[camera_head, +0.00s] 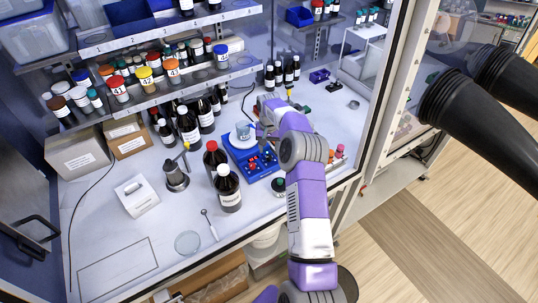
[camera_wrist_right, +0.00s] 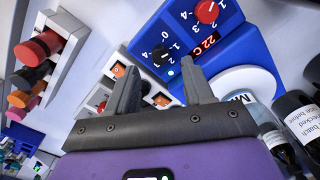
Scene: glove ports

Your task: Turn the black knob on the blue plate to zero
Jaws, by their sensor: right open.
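The blue plate (camera_head: 240,151) stands on the bench with a beaker (camera_head: 243,131) on its round white top. In the right wrist view the blue plate (camera_wrist_right: 232,50) shows its front panel, with the black knob (camera_wrist_right: 161,56) beside printed numbers and a red knob (camera_wrist_right: 207,11) beyond it. A red-digit display lies near the knobs. I cannot clearly read the black knob's setting. My right gripper (camera_wrist_right: 161,88) is open and empty, its fingers pointing toward the panel; the black knob appears beyond the gap, apparently untouched. My left gripper is not in view.
Dark bottles (camera_head: 228,188) stand left of the blue plate. Small white-and-orange items lie beneath the fingers. The front left bench is mostly clear.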

